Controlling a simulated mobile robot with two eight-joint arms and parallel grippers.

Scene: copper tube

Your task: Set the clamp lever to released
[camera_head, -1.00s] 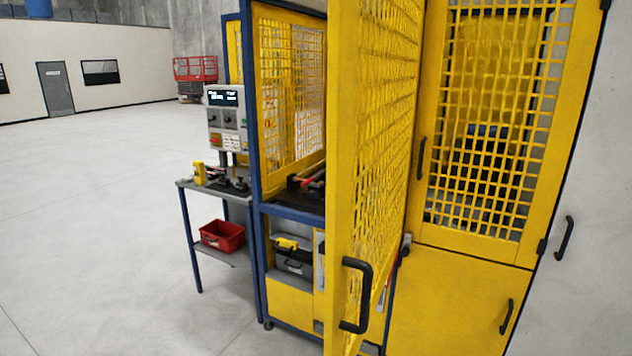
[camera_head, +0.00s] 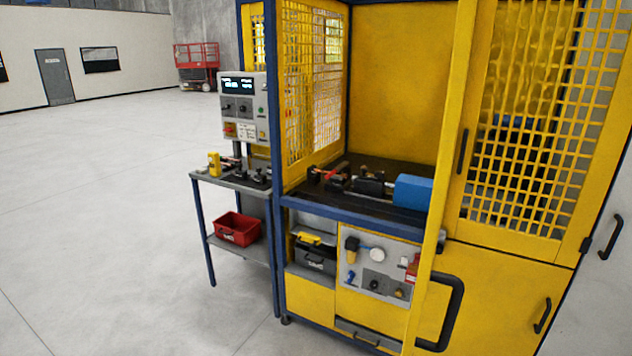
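A small red part (camera_head: 328,173), possibly the clamp lever, shows among dark fixtures on the bed inside the yellow mesh enclosure. It is too small to tell its position. Dark clamp-like blocks (camera_head: 369,185) and a blue block (camera_head: 412,192) sit to its right on the same bed. Neither of my grippers shows in this view.
The yellow enclosure door (camera_head: 432,240) stands open, nearly edge-on, with a black handle (camera_head: 442,315). Left of the enclosure are a side table (camera_head: 212,179), a control box (camera_head: 243,106) and a red bin (camera_head: 237,229). The floor (camera_head: 100,230) at left is clear.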

